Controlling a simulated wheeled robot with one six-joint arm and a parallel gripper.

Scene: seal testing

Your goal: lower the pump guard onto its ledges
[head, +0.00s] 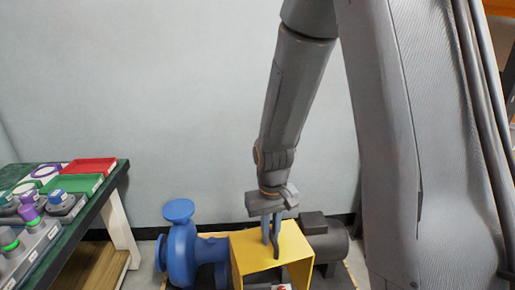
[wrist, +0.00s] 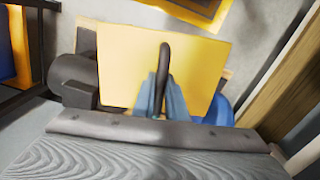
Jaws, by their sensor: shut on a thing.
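The pump guard (head: 298,258) is a yellow bent cover with a dark handle on top. It sits between the blue pump (head: 183,256) on the left and the dark motor (head: 326,240) on the right. My gripper (head: 271,240) is above the guard, shut on its handle. In the wrist view the guard (wrist: 122,62) shows from above, with the dark handle (wrist: 163,62) between the blue fingertips (wrist: 162,98). The motor (wrist: 73,78) is on the left there. The ledges are hidden, and I cannot tell whether the guard touches them.
A green-topped bench (head: 113,178) with red and green trays and several small parts stands at the left. A plain wall (head: 180,90) is behind the pump. In the wrist view a wooden beam (wrist: 285,75) runs along the right.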

